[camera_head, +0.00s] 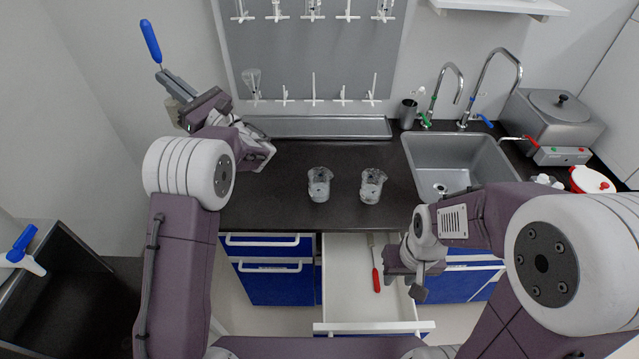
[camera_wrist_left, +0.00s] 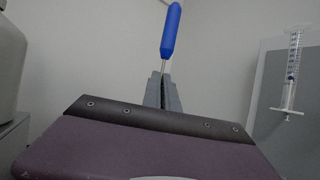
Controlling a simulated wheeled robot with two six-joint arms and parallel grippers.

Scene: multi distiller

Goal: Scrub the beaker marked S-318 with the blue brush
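My left gripper (camera_head: 172,88) is raised at the left, shut on the blue brush (camera_head: 150,42). Its blue handle points up; the bristle end is not clearly visible. The handle and thin shaft also show between the closed fingers in the left wrist view (camera_wrist_left: 170,38). Two clear glass beakers stand upright and apart on the black counter: a left beaker (camera_head: 319,184) and a right beaker (camera_head: 372,186). Both have dark marks too small to read, so I cannot tell which is S-318. My right gripper (camera_head: 408,283) hangs over the open drawer; its finger opening is unclear.
The white drawer (camera_head: 345,303) is pulled out and holds a red-handled tool (camera_head: 376,278). A sink (camera_head: 455,165) with two taps and a grey bath (camera_head: 550,120) are at right. A pegboard (camera_head: 310,50) with hanging glassware stands behind. The counter around the beakers is clear.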

